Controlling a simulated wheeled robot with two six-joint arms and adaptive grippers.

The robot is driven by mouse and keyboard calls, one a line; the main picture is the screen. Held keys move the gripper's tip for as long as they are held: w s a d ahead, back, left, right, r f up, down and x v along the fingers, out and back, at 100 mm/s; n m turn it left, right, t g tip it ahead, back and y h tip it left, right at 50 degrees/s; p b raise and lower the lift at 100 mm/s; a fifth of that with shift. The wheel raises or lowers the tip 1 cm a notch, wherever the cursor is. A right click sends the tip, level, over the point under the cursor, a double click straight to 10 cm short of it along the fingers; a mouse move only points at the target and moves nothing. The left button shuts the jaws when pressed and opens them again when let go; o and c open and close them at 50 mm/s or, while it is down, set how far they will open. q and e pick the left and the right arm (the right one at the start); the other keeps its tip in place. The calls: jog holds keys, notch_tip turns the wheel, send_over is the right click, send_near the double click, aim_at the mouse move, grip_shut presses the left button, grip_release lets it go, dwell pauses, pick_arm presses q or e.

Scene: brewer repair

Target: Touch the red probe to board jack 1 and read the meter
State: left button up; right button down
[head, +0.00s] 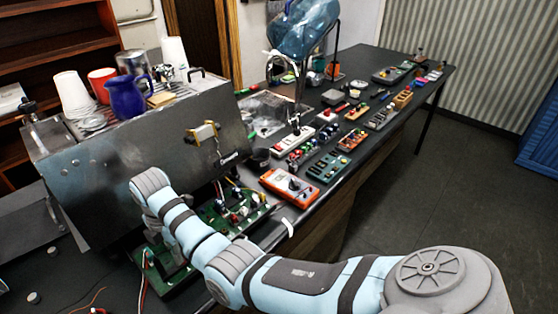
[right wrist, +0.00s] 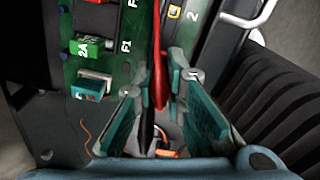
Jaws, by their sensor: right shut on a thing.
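My right gripper (right wrist: 158,88) is shut on the red probe (right wrist: 160,78), which sticks out beyond the fingers over the green board (right wrist: 118,55). The probe's tip is near the top edge of the right wrist view, and I cannot tell whether it touches anything. In the head view the green board (head: 190,280) lies in front of the steel brewer (head: 130,150), partly hidden by my right arm. The orange meter (head: 290,187) lies to its right; its reading is illegible. My left gripper is not in view.
Cups and a blue jug (head: 126,97) stand on the brewer. Loose wires (head: 95,300) lie at the lower left. Several small devices and a power strip (head: 292,142) fill the bench to the back right.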

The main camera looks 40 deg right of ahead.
jog(key=shift+r, duration=2.55)
